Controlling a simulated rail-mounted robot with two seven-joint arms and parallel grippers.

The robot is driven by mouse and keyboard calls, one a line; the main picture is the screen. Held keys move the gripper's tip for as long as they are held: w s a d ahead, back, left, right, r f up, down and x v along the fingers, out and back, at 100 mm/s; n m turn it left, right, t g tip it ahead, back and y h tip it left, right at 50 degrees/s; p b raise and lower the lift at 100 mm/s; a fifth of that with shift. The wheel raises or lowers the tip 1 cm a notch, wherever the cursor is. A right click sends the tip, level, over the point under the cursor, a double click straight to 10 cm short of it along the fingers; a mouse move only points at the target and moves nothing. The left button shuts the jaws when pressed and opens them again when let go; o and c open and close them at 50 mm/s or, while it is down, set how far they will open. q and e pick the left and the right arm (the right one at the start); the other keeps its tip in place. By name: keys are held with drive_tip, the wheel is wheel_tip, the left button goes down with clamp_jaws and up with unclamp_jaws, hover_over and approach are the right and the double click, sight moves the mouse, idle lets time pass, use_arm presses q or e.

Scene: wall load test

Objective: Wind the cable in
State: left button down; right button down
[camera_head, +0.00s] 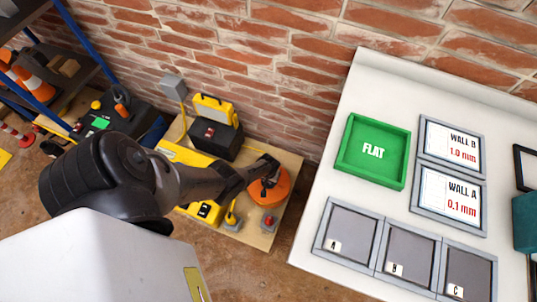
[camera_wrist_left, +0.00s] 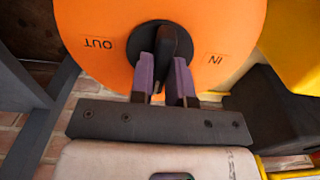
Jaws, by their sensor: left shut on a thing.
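The orange cable reel (camera_head: 276,190) stands on a wooden board beside the brick wall. In the left wrist view its orange face (camera_wrist_left: 100,65) carries the labels OUT and IN around a black hub. My left gripper (camera_head: 268,175) reaches over the reel. In the left wrist view my left gripper (camera_wrist_left: 164,75) is shut on the black knob (camera_wrist_left: 170,45) at the hub, with one finger on each side. The cable cannot be made out in either view. My right gripper is in neither view.
A black-and-yellow device (camera_head: 215,135) and other yellow equipment stand on the wooden board (camera_head: 285,163) near the reel. A white table (camera_head: 310,240) at the right holds a green FLAT tray (camera_head: 347,178), trays A to C and WALL displays. Shelves with cones are far left.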

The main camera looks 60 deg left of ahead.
use_arm(q)
drive_tip(key=n, duration=0.4)
drive_tip(key=shift+n, duration=0.3)
drive_tip(key=n, duration=0.4)
drive_tip(key=shift+n, duration=0.3)
drive_tip(key=n, duration=0.5)
drive_tip(key=shift+n, duration=1.9)
drive_tip(key=c, duration=1.1)
unclamp_jaws()
drive_tip(key=shift+r+p, duration=0.1)
drive_tip(key=shift+p, duration=0.25)
